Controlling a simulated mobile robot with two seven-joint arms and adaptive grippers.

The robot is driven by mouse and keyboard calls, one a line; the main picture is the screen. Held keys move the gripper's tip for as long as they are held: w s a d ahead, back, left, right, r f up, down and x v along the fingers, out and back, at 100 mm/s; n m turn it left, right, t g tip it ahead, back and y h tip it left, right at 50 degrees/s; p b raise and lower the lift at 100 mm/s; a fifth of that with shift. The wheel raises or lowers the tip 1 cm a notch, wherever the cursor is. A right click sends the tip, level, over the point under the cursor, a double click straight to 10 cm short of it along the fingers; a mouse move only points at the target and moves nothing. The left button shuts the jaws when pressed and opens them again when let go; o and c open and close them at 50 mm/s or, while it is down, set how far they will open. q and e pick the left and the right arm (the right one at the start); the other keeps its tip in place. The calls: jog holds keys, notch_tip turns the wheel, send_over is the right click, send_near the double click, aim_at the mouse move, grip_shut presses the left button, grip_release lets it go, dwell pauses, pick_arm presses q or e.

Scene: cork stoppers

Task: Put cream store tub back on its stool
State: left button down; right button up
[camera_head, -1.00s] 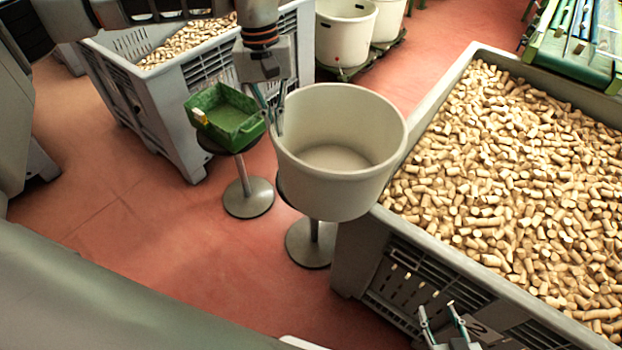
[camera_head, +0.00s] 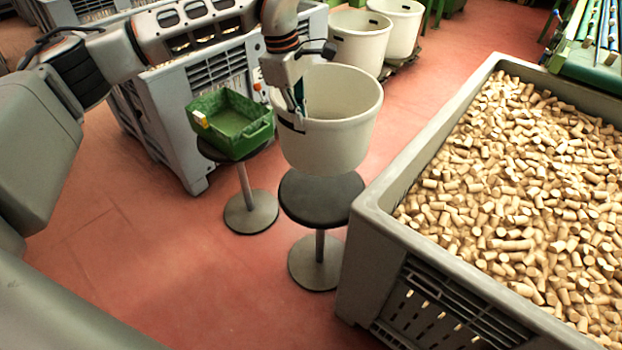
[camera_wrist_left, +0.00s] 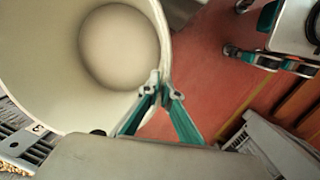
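The cream tub (camera_head: 330,135) is empty and roughly upright. My left gripper (camera_head: 299,108) is shut on its near-left rim; in the left wrist view the fingertips (camera_wrist_left: 161,88) pinch the rim of the tub (camera_wrist_left: 60,40). The stool (camera_head: 321,203) has a round dark seat, and most of the seat shows bare. The tub's bottom overlaps the seat's far edge in the head view; I cannot tell whether they touch. My right gripper (camera_wrist_left: 262,40) shows only in the left wrist view, its teal-padded fingers apart and empty.
A green crate (camera_head: 232,125) sits on another stool, close on the left. A large grey bin (camera_head: 368,205) full of corks stands close on the right. Another grey bin (camera_head: 180,150) and more cream tubs (camera_head: 362,42) stand behind. Red floor is clear in front.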

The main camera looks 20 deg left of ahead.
pick_arm(q)
notch_tip(320, 180, down, 18)
jog(key=b, duration=0.2)
jog(key=shift+r+b, duration=0.2)
jog(key=shift+b, duration=0.15)
pick_arm(e)
jog(key=shift+w+a+f, duration=0.1)
jog(key=shift+w+f, duration=0.2)
jog(key=shift+w, duration=0.1)
